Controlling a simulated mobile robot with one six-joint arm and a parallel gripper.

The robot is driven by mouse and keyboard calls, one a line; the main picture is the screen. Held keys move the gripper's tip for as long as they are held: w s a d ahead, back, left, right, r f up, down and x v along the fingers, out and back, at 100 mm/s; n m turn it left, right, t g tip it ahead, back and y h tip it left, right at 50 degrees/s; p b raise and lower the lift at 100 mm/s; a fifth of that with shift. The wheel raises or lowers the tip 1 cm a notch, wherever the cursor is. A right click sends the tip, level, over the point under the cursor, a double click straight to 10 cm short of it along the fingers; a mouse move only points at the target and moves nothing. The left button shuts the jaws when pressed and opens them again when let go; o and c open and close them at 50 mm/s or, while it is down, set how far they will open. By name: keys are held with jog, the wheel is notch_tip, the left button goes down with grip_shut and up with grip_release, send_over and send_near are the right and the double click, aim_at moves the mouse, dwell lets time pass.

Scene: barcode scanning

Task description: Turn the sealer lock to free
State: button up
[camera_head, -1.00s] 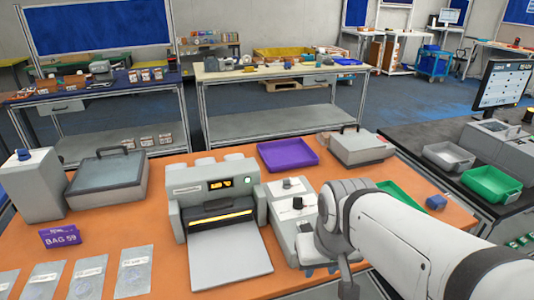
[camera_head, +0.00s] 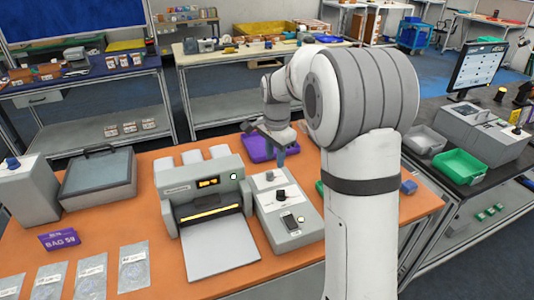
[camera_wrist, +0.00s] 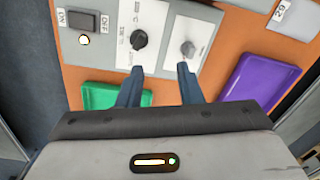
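The grey sealer (camera_head: 208,180) stands on the orange bench with a lit display and slot. To its right is a control box (camera_head: 297,238) with a black knob (camera_head: 280,196) and a switch (camera_head: 289,221). The wrist view shows the black knob (camera_wrist: 139,39), a grey knob (camera_wrist: 188,48) and the ON/OFF switch (camera_wrist: 86,20). Their small labels are not clearly readable, so I cannot tell which knob is the lock. My gripper (camera_wrist: 160,68) is open and empty, its fingers pointing toward the knobs. In the head view my gripper (camera_head: 275,152) is above the box's far end.
A grey lidded case (camera_head: 97,181), a purple BAG 59 card (camera_head: 58,240) and several clear bags lie on the left. My arm covers much of the bench's right side.

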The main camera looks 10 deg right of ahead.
aim_at(270, 172)
jog(key=w+f+m, duration=0.1)
jog(key=w, duration=0.1)
jog(key=w+m+p, duration=0.1)
jog(key=w, duration=0.1)
jog(key=w+f+m, duration=0.1)
jog(key=w, duration=0.1)
jog(key=shift+w+f+g+p, duration=0.2)
jog(key=shift+f+g+p, duration=0.1)
jog(key=shift+f+p, duration=0.05)
jog(key=shift+w+f, duration=0.1)
jog(key=shift+f, duration=0.2)
notch_tip(270, 172, down, 7)
jog(key=shift+f+p, duration=0.2)
jog(key=shift+p, duration=0.7)
